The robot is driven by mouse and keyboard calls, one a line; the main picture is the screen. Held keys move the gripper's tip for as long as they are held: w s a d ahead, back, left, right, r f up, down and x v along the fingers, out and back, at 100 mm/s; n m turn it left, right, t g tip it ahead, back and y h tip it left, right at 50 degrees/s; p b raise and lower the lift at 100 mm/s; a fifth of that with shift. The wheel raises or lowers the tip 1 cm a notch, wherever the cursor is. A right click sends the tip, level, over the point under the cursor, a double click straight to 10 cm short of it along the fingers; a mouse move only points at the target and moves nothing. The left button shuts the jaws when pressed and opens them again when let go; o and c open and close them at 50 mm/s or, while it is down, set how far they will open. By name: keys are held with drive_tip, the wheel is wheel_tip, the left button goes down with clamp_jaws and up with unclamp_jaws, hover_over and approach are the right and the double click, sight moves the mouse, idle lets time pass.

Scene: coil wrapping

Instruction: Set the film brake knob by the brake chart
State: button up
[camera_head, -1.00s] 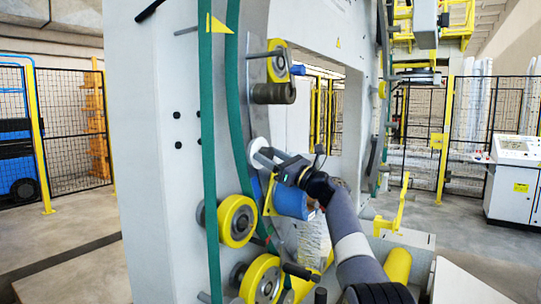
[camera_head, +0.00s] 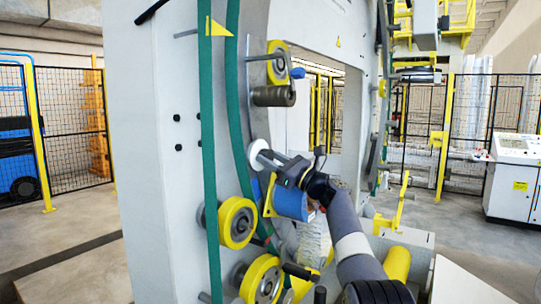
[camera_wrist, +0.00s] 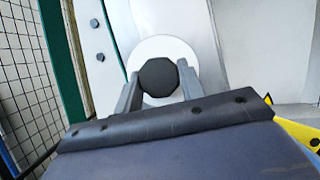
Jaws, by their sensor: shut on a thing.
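The brake knob (camera_wrist: 160,77) is a dark, many-sided knob in front of a round white disc (camera_wrist: 177,47) in the wrist view. My gripper (camera_wrist: 158,88) has one finger on each side of the knob and is shut on it. In the head view my gripper (camera_head: 275,159) reaches the white disc (camera_head: 257,151) on the machine, and the knob is mostly hidden by the fingers. No setting marks can be read on the disc. I cannot make out a brake chart in either view.
Yellow rollers (camera_head: 237,222) and a blue cylinder (camera_head: 291,204) sit close below my gripper. A green band (camera_head: 209,130) runs down the pale machine frame (camera_head: 150,160). A control console (camera_head: 513,185) stands at the far right. Open floor lies to the left.

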drive_tip(key=o, duration=1)
drive_tip(key=b+v, duration=0.5)
drive_tip(key=v, duration=0.6)
drive_tip(key=shift+a, duration=0.1)
